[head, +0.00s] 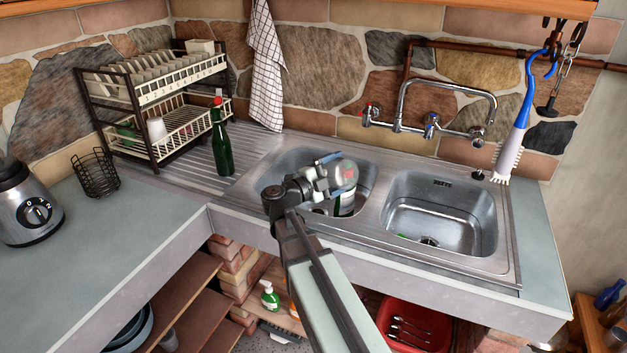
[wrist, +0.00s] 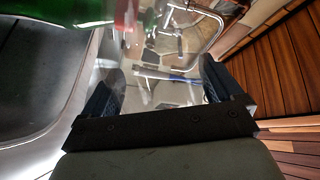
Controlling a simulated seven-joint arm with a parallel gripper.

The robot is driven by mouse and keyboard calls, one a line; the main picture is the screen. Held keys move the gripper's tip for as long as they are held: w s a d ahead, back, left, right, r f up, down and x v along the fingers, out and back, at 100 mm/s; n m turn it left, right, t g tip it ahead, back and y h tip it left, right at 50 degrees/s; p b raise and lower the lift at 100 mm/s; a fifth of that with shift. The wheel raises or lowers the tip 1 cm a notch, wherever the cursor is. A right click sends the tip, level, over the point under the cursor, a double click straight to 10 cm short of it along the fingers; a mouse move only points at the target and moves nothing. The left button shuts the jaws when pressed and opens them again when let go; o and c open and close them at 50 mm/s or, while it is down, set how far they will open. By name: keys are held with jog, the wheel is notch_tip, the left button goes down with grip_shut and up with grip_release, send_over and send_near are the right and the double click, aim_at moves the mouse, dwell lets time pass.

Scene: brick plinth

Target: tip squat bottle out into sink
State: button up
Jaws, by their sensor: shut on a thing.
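The squat bottle (head: 349,174) is clear, with a red and green label, and is held over the left basin of the steel sink (head: 285,162). My gripper (head: 328,172) is shut on it from the left, with blue fingers around its body. In the wrist view, the see-through bottle (wrist: 165,62) fills the space between the fingers of my gripper (wrist: 160,88), and red and green patches show at the top left. My gripper hides part of the bottle in the head view, and I cannot tell exactly how far it is tilted.
A green bottle with a red cap (head: 221,145) stands on the drainboard beside the dish rack (head: 150,100). The tap (head: 430,122) rises behind the basins. The right basin (head: 440,205) has a small green thing near its drain. A blue-handled brush (head: 515,130) hangs at right.

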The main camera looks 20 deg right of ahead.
jog(key=shift+w+a+r+n, duration=0.2)
jog(key=shift+w+r+n, duration=1.1)
jog(key=shift+n, duration=0.5)
dwell(0.8)
jog(key=shift+w+a+r+n, duration=0.2)
jog(key=shift+w+r+n, duration=0.65)
jog(key=shift+n, duration=0.35)
dwell(0.6)
dwell(0.8)
jog(key=s+f+m, duration=0.2)
jog(key=shift+s+d+m, duration=0.2)
jog(key=shift+s+m, duration=0.1)
jog(key=shift+m, duration=0.1)
jog(key=shift+s+d+f+m, duration=0.1)
jog(key=shift+s+f+m, duration=0.1)
jog(key=shift+f+m, duration=0.3)
jog(key=shift+r, duration=0.1)
